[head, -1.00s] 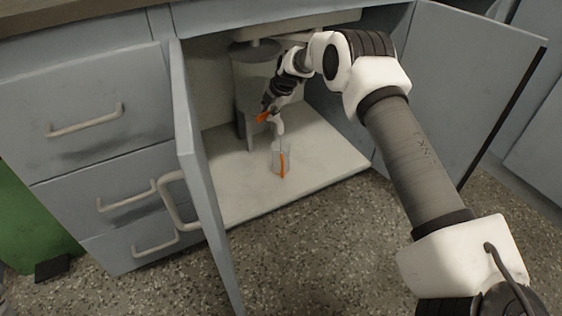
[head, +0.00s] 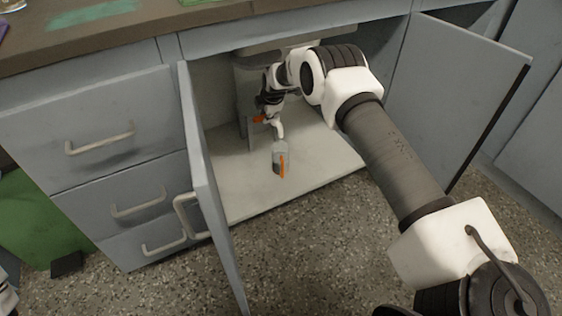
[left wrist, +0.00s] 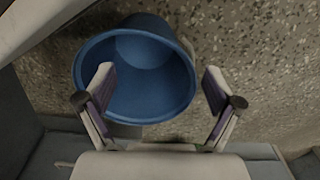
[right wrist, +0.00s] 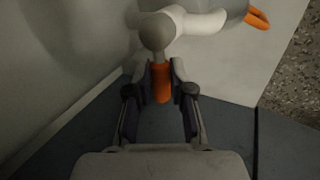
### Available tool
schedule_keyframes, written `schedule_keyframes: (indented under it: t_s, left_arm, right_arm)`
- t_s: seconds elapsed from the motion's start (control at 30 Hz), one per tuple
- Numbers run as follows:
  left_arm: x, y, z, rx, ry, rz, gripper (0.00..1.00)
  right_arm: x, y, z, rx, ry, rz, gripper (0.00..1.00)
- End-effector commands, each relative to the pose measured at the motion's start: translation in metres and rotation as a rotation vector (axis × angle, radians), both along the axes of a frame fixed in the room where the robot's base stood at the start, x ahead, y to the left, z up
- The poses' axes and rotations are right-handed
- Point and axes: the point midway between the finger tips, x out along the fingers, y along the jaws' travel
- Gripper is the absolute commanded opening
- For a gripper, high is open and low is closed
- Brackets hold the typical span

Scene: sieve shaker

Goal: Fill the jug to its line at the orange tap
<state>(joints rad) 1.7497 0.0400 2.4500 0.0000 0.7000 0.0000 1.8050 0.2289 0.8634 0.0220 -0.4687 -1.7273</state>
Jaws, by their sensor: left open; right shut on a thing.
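The jug (head: 278,156) stands upright on the pale cabinet floor under the tap's white spout (head: 277,130), its orange handle facing right. It looks grey inside; its line and exact level are too small to read. My right gripper (head: 265,113) is inside the cabinet, shut on the tap's orange lever (head: 258,118). In the right wrist view the orange lever (right wrist: 162,84) sits between the fingertips, and the jug's orange handle (right wrist: 257,18) shows at the top, the jug partly cut off. My left gripper (left wrist: 157,85) is open and empty, above a blue bucket.
The blue bucket (left wrist: 184,85) stands on the speckled floor. Open cabinet doors flank the space on the left (head: 207,185) and the right (head: 445,100). The cabinet floor (head: 325,165) is clear right of the jug.

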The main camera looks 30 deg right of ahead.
Motion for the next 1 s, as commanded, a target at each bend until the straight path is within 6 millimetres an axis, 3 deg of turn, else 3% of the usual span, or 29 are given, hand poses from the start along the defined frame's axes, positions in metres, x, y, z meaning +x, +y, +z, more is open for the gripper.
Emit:
schedule_keyframes:
  t_s: [0.33, 0.37, 0.4, 0.43, 0.77, 1.0]
  left_arm:
    - [0.0, 0.0, 0.0, 0.0, 0.0, 0.0, 0.92]
    - [0.0, 0.0, 0.0, 0.0, 0.0, 0.0, 0.92]
    - [0.0, 0.0, 0.0, 0.0, 0.0, 0.0, 0.92]
    - [0.0, 0.0, 0.0, 0.0, 0.0, 0.0, 0.92]
    - [0.0, 0.0, -0.003, 0.0, -0.001, 0.0, 0.92]
    - [0.0, 0.0, -0.039, 0.0, 0.0, 0.0, 0.92]
  right_arm:
    - [0.001, -0.003, 0.001, -0.001, -0.007, -0.004, 0.0]
    - [0.001, -0.003, 0.002, -0.001, -0.007, -0.004, 0.32]
    - [0.001, -0.003, 0.002, -0.001, -0.008, -0.004, 0.46]
    - [0.001, -0.003, 0.002, -0.002, -0.007, -0.003, 0.51]
    - [0.0, -0.001, -0.001, -0.001, -0.003, 0.008, 0.51]
    - [-0.005, -0.003, -0.008, 0.0, -0.004, 0.14, 0.51]
